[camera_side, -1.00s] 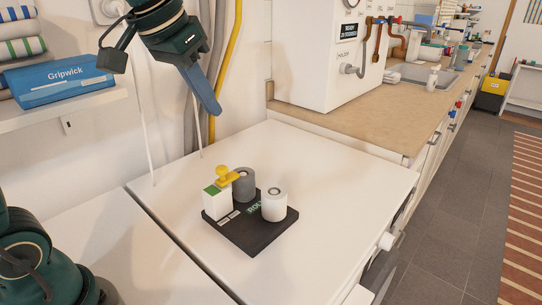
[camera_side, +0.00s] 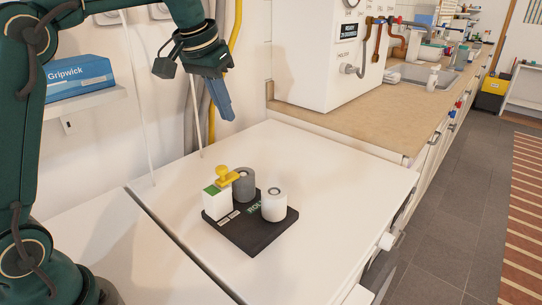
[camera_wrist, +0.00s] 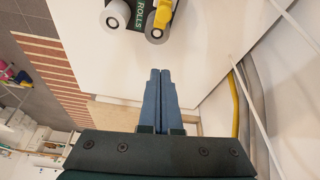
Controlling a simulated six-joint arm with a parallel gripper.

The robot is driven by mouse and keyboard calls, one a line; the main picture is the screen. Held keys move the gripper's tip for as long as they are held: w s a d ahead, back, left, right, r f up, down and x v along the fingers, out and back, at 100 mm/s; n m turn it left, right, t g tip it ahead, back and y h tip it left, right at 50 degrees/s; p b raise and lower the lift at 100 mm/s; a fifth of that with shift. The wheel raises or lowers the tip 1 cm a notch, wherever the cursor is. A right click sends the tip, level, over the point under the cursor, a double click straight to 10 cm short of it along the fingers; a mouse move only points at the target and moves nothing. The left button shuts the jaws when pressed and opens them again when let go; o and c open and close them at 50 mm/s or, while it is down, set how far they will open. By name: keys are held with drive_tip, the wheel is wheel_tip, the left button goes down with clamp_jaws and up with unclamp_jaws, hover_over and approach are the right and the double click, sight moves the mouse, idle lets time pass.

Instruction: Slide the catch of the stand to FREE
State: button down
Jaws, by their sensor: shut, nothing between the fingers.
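The stand is a black base (camera_side: 242,237) marked "ROLLS" on the white worktop; it also shows at the top of the wrist view (camera_wrist: 138,14). A yellow catch with a round knob (camera_side: 224,174) sits on a white block (camera_side: 216,205) with a green patch on top. In the wrist view the yellow catch (camera_wrist: 163,14) is partly cut off by the top edge. A grey roll (camera_side: 244,185) and a white roll (camera_side: 274,205) stand on the base. My gripper (camera_side: 230,119) is shut and empty, above and behind the stand, apart from it. Its blue fingers (camera_wrist: 158,72) are together in the wrist view.
A white cabinet (camera_side: 318,60) stands on the wooden counter behind. A shelf with a blue Gripwick box (camera_side: 80,78) is at left. Pipes and a thin white cord run along the wall. The worktop (camera_side: 340,190) right of the stand is clear.

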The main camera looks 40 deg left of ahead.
sight(217, 169)
drive_tip(key=x, duration=1)
drive_tip(key=shift+s, duration=0.15)
drive_tip(key=shift+s+d, duration=0.1)
drive_tip(key=shift+s, duration=0.3)
drive_tip(key=shift+s+d+f, duration=0.1)
drive_tip(key=shift+s, duration=0.65)
drive_tip(key=shift+s+d+f, duration=0.1)
drive_tip(key=shift+s, duration=0.6)
drive_tip(key=shift+s, duration=1.85)
drive_tip(key=shift+w, duration=0.1)
